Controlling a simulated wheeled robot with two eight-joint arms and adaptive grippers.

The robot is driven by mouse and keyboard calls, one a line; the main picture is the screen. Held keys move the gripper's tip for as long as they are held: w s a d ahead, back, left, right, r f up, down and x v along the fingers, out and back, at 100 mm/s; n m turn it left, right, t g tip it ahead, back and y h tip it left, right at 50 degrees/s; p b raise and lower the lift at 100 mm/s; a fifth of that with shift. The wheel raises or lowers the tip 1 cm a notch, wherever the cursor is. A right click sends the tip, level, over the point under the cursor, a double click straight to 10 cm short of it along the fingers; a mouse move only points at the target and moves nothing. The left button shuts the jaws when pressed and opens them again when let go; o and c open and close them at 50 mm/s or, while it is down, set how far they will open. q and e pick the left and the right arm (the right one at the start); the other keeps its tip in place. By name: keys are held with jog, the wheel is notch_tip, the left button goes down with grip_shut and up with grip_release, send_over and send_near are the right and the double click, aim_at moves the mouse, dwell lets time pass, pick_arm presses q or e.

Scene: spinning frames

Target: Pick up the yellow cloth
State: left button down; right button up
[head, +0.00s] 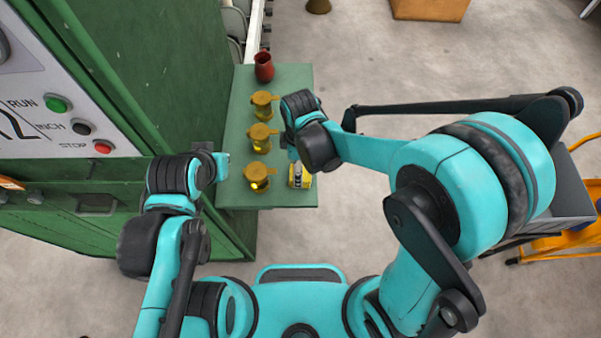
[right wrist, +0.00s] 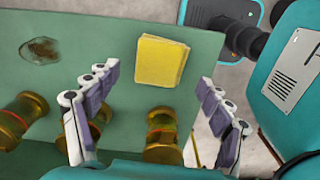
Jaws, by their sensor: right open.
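The yellow cloth (right wrist: 160,61) is a folded, roughly square pad lying flat on the green table (right wrist: 110,40). In the head view the cloth (head: 307,182) shows at the table's near right corner, partly covered by my right gripper (head: 296,172). In the right wrist view my right gripper (right wrist: 157,85) is open, with its two fingers apart and the cloth between and beyond the tips. Nothing is held in it. My left gripper (head: 222,165) is at the table's left edge, apart from the cloth; its jaw state is unclear.
Several brass fittings stand in a row on the table; the nearest (head: 257,175) is just left of the cloth. A red vase (head: 264,67) stands at the far end. A dark stain (right wrist: 40,50) marks the tabletop. A green machine cabinet (head: 150,80) borders the left.

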aim_at(307, 177)
notch_tip(307, 177, down, 4)
jog(key=shift+d+r, duration=0.1)
jog(key=c, duration=1.1)
jog(key=shift+c, duration=0.2)
